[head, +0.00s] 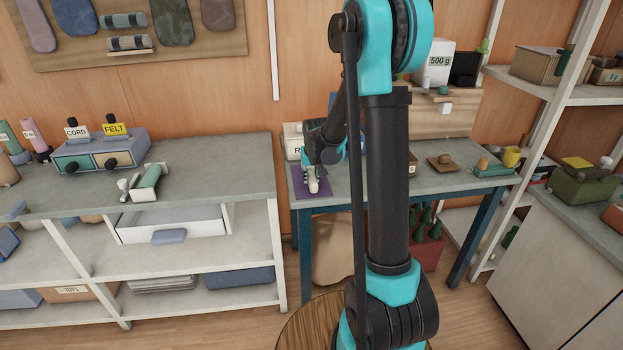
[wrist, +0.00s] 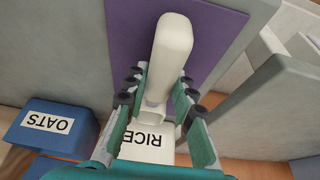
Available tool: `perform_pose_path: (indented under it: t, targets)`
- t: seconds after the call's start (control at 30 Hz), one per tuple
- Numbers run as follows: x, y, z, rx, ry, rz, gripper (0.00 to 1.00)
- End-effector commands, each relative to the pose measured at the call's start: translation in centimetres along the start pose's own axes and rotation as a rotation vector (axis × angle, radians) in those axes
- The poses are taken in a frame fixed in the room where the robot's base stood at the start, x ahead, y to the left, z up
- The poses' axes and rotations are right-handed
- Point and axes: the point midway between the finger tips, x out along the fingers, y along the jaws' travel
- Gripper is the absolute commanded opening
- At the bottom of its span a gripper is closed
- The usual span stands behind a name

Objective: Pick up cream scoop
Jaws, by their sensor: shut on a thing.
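The cream scoop (wrist: 172,48) fills the upper middle of the wrist view, its rounded end pointing away from the fingers. My gripper (wrist: 159,90) has its two teal fingers with dark pads on either side of the scoop, shut on it. In the head view the scoop (head: 313,186) shows as a small pale shape below my gripper (head: 312,172), over the purple mat (head: 300,190) on the grey table. Part of the scoop is hidden between the fingers. I cannot tell whether it touches the mat.
A white box labelled RICE (wrist: 150,146) and a blue box labelled OATS (wrist: 48,128) are close to my gripper. A small brown block (head: 442,160) lies farther right on the table. A counter (head: 220,170) with an open drawer stands left, across a narrow gap.

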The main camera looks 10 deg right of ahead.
Motion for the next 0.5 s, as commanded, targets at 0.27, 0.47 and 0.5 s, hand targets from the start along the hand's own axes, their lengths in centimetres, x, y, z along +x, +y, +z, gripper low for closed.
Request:
perform_pose_path:
  t: [0.27, 0.47, 0.5]
  targets:
    - [-2.8, 0.0, -1.1, 0.000, 0.000, 0.000, 0.00]
    - [-7.7, 0.0, -3.1, 0.000, 0.000, 0.000, 0.00]
    - [-8.7, 0.0, -3.5, 0.000, 0.000, 0.000, 0.00]
